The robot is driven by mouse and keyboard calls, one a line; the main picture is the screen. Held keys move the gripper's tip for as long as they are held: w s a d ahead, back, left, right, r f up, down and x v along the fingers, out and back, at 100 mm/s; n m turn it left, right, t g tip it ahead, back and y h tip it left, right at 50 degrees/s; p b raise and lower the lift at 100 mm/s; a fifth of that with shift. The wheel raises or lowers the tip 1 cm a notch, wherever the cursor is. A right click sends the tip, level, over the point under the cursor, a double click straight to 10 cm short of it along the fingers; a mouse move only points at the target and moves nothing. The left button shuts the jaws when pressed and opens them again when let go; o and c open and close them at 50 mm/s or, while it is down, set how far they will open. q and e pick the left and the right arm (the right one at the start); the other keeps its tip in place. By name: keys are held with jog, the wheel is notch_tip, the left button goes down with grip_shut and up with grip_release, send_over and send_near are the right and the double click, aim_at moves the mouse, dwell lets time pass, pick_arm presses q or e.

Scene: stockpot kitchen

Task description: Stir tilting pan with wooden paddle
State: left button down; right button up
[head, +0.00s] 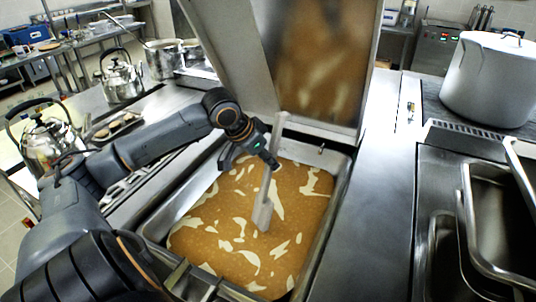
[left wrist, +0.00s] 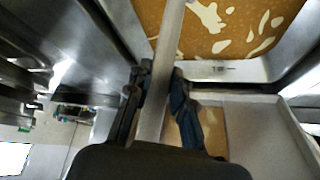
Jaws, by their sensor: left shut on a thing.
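The tilting pan (head: 338,196) stands open in the middle of the head view, its lid (head: 230,55) raised behind it. It holds orange-brown food (head: 225,225) with pale streaks and patches. The paddle (head: 265,190) looks pale grey and stands slightly tilted, its broad lower end at the food; how deep it reaches I cannot tell. My left gripper (head: 268,159) is above the pan, shut on the paddle's shaft. In the left wrist view the shaft (left wrist: 170,40) passes between the fingers of my left gripper (left wrist: 160,82). My right gripper is out of view.
A large white pot (head: 490,80) stands at the right, behind a steel sink (head: 500,220). Kettles (head: 120,78) and a steel pot (head: 163,60) stand on the left counter. The steel counter (head: 370,200) right of the pan is clear.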

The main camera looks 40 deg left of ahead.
aim_at(267, 168)
pick_arm(q)
notch_tip(267, 168, down, 4)
jog(key=shift+r+b, duration=0.2)
jog(key=shift+b, duration=0.45)
jog(key=shift+f+b, duration=0.75)
jog(key=shift+f, duration=2.05)
